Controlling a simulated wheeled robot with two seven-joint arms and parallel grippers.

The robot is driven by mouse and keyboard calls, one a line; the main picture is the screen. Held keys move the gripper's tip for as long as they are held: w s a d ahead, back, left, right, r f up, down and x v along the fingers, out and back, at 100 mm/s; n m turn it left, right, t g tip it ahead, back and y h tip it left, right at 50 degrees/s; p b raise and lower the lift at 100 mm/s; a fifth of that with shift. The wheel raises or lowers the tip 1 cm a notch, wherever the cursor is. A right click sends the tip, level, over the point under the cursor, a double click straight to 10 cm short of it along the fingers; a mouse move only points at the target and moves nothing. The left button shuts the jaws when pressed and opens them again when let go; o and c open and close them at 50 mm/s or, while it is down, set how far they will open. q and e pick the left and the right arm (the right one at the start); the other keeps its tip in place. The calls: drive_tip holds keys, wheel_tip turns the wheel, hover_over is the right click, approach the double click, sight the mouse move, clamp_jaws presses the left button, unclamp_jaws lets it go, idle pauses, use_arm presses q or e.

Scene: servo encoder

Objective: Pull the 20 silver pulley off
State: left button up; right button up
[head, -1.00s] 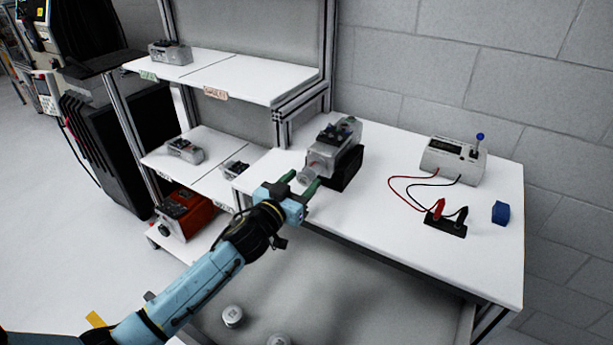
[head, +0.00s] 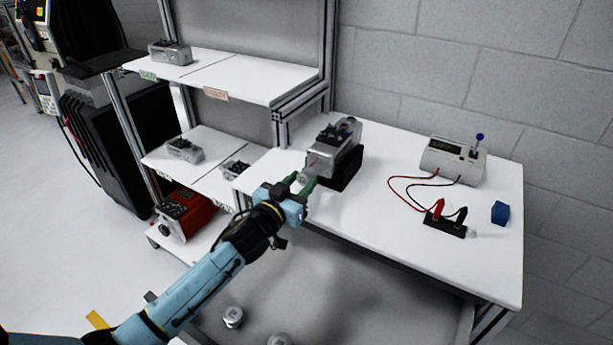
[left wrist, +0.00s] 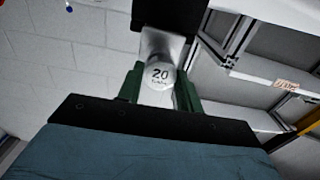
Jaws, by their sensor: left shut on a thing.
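The silver pulley (head: 304,178), marked 20 in the left wrist view (left wrist: 160,76), sits between the green fingers of my left gripper (head: 303,183), which is shut on it. The grey servo unit (head: 333,146) stands right behind the pulley on a black holder (head: 346,174) on the white bench. In the left wrist view, the fingers (left wrist: 158,88) flank the pulley, and part of the unit shows beyond it. I cannot tell whether the pulley is still on the shaft. My right gripper is not in view.
A tester (head: 453,160) with red and black leads, a black terminal block (head: 445,225) and a blue block (head: 500,213) are at the bench's right. White shelves (head: 225,76) with grey units stand at left. Round silver pieces (head: 232,316) lie below. The bench's middle is clear.

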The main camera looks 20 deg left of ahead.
use_arm(q)
drive_tip(key=shift+s, duration=0.2)
drive_tip(key=shift+s+p, duration=0.3)
drive_tip(key=shift+s, duration=0.05)
drive_tip(key=shift+s+a, duration=0.1)
drive_tip(key=shift+s+a+p, duration=0.1)
drive_tip(key=shift+s+p, duration=0.35)
drive_tip(key=shift+s, duration=0.4)
drive_tip(key=shift+s, duration=0.1)
drive_tip(key=shift+s+a+p, duration=0.25)
drive_tip(key=shift+s+p, duration=0.35)
drive_tip(key=shift+s, duration=0.9)
drive_tip(key=shift+s+a+p, duration=0.2)
drive_tip(key=shift+s+p, duration=0.35)
drive_tip(key=shift+s, duration=0.9)
